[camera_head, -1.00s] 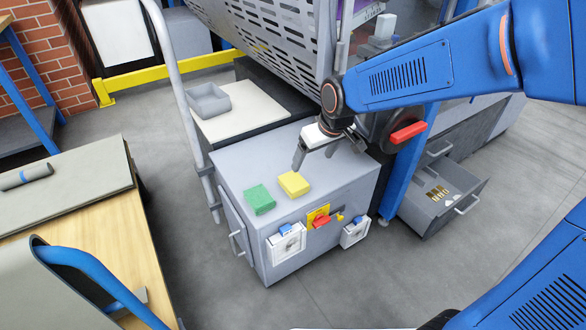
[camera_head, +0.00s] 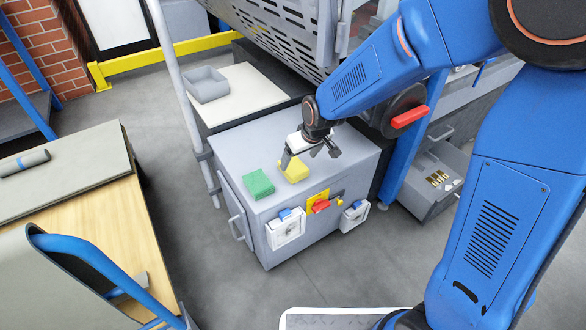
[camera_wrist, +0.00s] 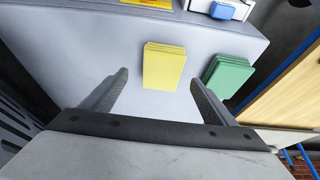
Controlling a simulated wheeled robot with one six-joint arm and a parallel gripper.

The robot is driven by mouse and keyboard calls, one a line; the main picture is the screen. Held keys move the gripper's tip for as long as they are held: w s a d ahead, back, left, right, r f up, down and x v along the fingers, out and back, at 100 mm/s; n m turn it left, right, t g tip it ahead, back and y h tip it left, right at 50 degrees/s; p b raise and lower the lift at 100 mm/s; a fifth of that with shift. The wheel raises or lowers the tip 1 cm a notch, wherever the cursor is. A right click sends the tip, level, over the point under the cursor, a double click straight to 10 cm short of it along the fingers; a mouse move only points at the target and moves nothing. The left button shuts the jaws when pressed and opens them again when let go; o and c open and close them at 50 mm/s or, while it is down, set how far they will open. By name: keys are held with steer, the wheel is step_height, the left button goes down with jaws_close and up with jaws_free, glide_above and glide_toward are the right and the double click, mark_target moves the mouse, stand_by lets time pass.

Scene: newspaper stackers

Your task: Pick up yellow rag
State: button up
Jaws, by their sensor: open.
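The yellow rag (camera_head: 296,171) is a small folded stack lying on top of the grey cabinet (camera_head: 232,151). My gripper (camera_head: 308,158) is just above the cabinet top, beside the yellow rag, and one finger overlaps the rag in the head view. In the wrist view the gripper (camera_wrist: 160,84) is open and empty, with a finger to each side of the yellow rag (camera_wrist: 164,66). The rag lies beyond the space between the fingers. I cannot tell whether a finger touches it.
A green rag (camera_head: 258,185) lies close to the yellow one; it also shows in the wrist view (camera_wrist: 228,75). A grey tray (camera_head: 206,85) sits on the white-topped surface behind. Switches and a red handle (camera_head: 321,206) are on the cabinet front. A wooden table (camera_head: 93,219) stands at left.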

mark_target(295, 166)
steer(key=shift+x, duration=2.85)
steer(key=shift+a, duration=0.15)
steer(key=c, duration=1.1)
